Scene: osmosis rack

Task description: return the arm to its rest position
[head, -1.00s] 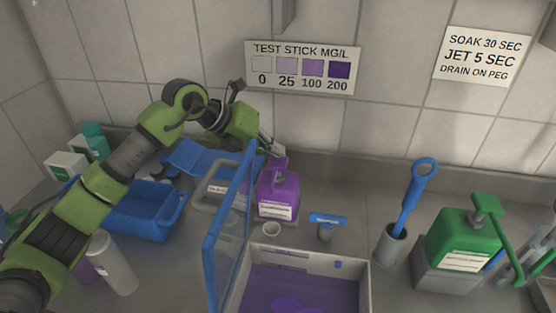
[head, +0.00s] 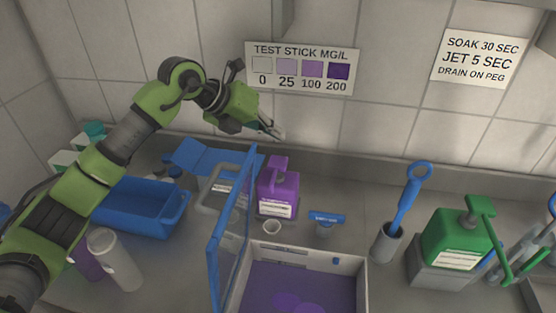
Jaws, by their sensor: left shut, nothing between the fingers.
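My left arm comes in from the left and reaches over the counter. Its left gripper (head: 273,130) is shut and empty, in the air in front of the wall tiles, above and apart from the purple jug (head: 278,192). The jug stands upright on the counter behind the basin. My right gripper does not show.
A basin (head: 358,268) of purple liquid has an upright blue-framed panel (head: 218,250) at its left. A blue tub (head: 140,215) and a white bottle (head: 115,262) stand left. A blue-handled brush (head: 408,200) and green pump bottle (head: 455,238) stand right.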

